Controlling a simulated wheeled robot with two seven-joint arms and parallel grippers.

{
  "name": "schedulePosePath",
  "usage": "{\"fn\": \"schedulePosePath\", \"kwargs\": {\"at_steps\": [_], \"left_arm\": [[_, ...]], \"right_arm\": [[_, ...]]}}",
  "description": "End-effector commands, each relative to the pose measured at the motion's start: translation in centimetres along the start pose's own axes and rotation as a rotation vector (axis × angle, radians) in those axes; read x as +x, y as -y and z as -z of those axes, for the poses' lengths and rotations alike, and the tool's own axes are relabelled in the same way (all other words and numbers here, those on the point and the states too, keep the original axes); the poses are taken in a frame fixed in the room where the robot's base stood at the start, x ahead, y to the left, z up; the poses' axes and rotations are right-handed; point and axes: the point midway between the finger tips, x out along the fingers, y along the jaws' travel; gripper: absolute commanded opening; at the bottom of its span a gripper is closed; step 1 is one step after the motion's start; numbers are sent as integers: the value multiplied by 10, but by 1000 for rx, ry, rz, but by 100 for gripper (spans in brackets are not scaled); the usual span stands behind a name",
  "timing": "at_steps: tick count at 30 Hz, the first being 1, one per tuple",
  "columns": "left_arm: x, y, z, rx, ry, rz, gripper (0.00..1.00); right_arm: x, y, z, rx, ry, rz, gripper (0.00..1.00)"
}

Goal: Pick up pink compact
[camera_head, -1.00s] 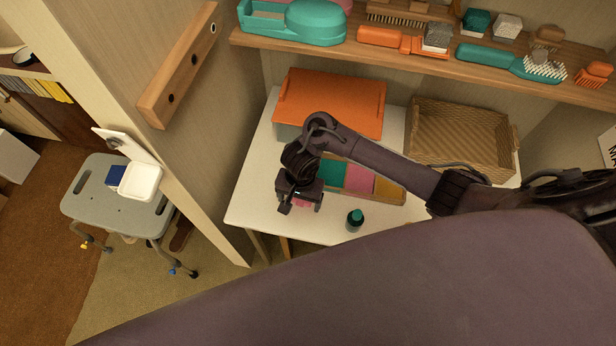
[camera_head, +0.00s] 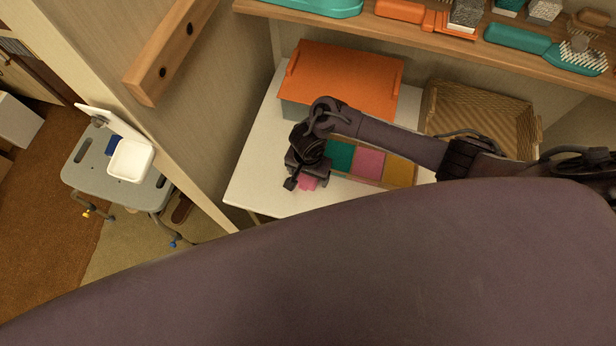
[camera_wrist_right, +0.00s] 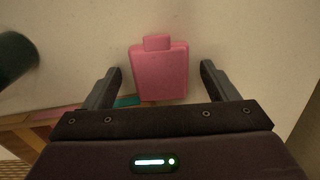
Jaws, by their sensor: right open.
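The pink compact (camera_wrist_right: 160,72) lies on the white table, a rounded block with a small tab at one end. In the right wrist view it sits between the two open fingers of my right gripper (camera_wrist_right: 158,84), with a gap on each side. In the head view my right gripper (camera_head: 299,177) is low over the table's left part, and only a bit of the pink compact (camera_head: 308,184) shows beside it. The left gripper is not in view.
A tray with green, pink and yellow sections (camera_head: 370,163) lies right of the gripper. An orange-lidded box (camera_head: 345,78) and a wicker basket (camera_head: 482,115) stand behind. A shelf with brushes (camera_head: 430,32) hangs above. A dark green bottle (camera_wrist_right: 14,58) stands near the compact.

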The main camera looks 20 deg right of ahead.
Motion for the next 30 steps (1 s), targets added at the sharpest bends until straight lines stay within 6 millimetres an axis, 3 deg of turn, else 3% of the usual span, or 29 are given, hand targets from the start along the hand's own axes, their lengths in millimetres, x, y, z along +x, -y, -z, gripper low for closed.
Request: {"fn": "schedulePosePath", "kwargs": {"at_steps": [2, 5, 17, 25, 30], "left_arm": [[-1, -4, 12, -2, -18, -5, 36], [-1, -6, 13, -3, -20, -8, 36], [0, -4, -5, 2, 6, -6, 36], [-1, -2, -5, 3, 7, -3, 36], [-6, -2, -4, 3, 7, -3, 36]], "right_arm": [[0, 1, 0, 0, 0, 1, 80], [-1, 0, 0, 0, 0, 1, 80], [-1, 0, 0, 0, 1, 1, 29], [-3, 1, 0, 0, 1, 2, 28], [-14, 2, 0, 0, 2, 4, 28]]}}
